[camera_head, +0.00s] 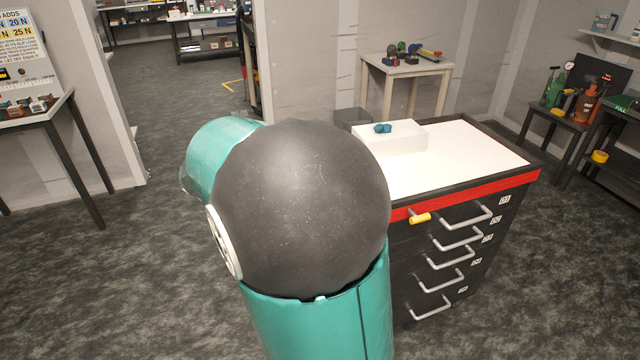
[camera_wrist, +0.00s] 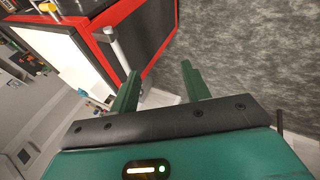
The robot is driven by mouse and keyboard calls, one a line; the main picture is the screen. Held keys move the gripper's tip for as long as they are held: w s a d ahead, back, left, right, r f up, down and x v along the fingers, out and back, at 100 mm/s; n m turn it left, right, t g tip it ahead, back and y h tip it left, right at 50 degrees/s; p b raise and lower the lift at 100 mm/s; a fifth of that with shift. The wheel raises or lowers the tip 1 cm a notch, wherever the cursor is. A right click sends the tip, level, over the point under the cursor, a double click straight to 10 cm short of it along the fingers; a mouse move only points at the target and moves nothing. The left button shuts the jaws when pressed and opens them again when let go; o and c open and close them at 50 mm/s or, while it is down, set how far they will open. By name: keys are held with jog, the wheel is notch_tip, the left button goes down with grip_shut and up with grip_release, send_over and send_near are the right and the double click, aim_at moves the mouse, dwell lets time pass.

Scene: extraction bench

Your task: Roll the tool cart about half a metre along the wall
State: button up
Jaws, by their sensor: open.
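The tool cart (camera_head: 450,160) stands right of centre in the head view. It has a white top, a red band, and dark numbered drawers with silver pulls. In the wrist view its red-edged body (camera_wrist: 150,40) fills the upper left and middle. A silver bar handle (camera_wrist: 116,47) runs along the cart there. My gripper (camera_wrist: 160,70) is open and empty, with its two green fingers apart. The left finger appears close to the lower end of the bar; I cannot tell whether they touch. The bar is not between the fingers. My arm hides the gripper in the head view.
A white block (camera_head: 405,138) with a small blue item (camera_head: 382,128) sits on the cart top. A yellow grip (camera_head: 420,218) shows at the top drawer. A small table (camera_head: 405,68) stands behind the cart. A dark bench (camera_head: 552,115) with equipment is at right. Grey floor is open at left.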

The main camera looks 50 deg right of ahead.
jog(key=w+d+f+n+g+h, duration=0.1)
jog(key=w+d+f+h, duration=0.2)
jog(key=d+f, duration=0.35)
jog(key=w+d+f+h, duration=0.3)
jog(key=d, duration=0.6)
jog(key=w+d+f+n+g+h, duration=0.1)
jog(key=w+d+f+h, duration=0.2)
jog(key=d+f, duration=0.3)
jog(key=r+x, duration=0.2)
jog(key=x, duration=1.2)
jog(key=shift+d, duration=0.55)
jog(key=shift+f, duration=0.15)
grip_shut()
